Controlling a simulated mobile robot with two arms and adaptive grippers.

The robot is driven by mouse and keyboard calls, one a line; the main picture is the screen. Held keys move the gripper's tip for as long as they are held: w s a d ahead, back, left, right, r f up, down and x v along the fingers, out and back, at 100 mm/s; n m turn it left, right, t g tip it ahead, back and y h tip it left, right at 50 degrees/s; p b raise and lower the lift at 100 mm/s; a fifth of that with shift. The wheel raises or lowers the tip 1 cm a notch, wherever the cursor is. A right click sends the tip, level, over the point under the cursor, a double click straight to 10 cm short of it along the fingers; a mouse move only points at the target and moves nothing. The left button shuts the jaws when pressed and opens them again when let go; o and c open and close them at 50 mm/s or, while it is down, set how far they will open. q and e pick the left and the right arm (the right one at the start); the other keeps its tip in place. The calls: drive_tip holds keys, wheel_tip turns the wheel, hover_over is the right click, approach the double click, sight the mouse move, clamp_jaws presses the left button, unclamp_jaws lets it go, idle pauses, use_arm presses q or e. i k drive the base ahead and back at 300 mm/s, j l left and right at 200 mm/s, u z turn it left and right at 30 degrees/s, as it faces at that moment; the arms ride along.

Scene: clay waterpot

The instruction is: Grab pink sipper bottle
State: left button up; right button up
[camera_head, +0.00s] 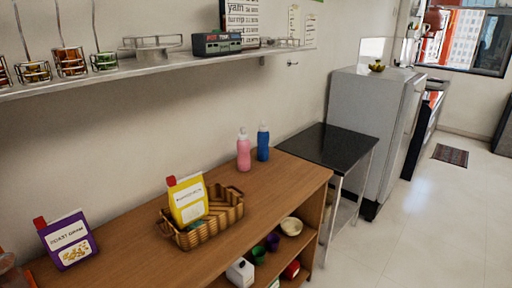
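The pink sipper bottle (243,153) stands upright on the wooden counter (262,193), close to the wall near the counter's far right end. It has a pale cap and looks unobstructed. A blue bottle (263,144) stands upright just right of it, with a small gap or near contact. Neither of my grippers is in view.
A wicker basket (223,214) holding a yellow packet (188,201) sits in front of the bottle. A purple packet (68,242) stands at left. A wall shelf (150,68) runs above. A black-topped table (333,146) adjoins the counter. Open floor (430,215) lies right.

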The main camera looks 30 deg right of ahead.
sight(243, 142)
drive_tip(key=l+z, duration=0.1)
drive_tip(key=z, duration=0.9)
